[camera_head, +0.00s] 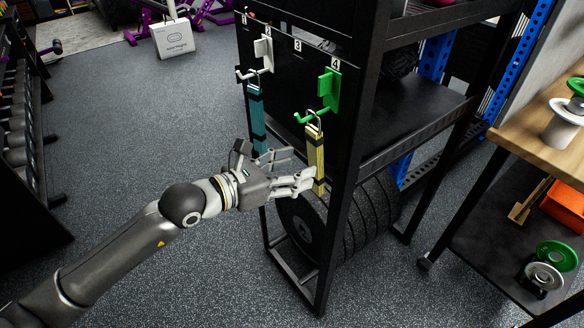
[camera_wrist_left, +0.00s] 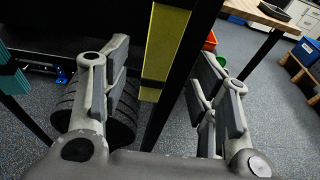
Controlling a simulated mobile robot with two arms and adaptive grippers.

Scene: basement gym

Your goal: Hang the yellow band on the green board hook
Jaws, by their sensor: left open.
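The yellow band (camera_head: 315,160) hangs upright below the green hook (camera_head: 326,92) on the board, under label 4. A metal ring (camera_head: 313,118) at its top is at the hook's arm and appears to be looped over it. My left gripper (camera_head: 299,168) is open at the band's lower part. In the left wrist view the yellow band (camera_wrist_left: 164,50) shows between the two spread fingers, apart from both. The band's top and the hook are out of that view. My right gripper is in neither view.
A teal band (camera_head: 257,120) hangs from a white hook (camera_head: 264,54) to the left. The black rack post (camera_head: 340,200) stands close right of the yellow band, with weight plates (camera_head: 305,220) below. A wooden table (camera_head: 535,140) stands at right.

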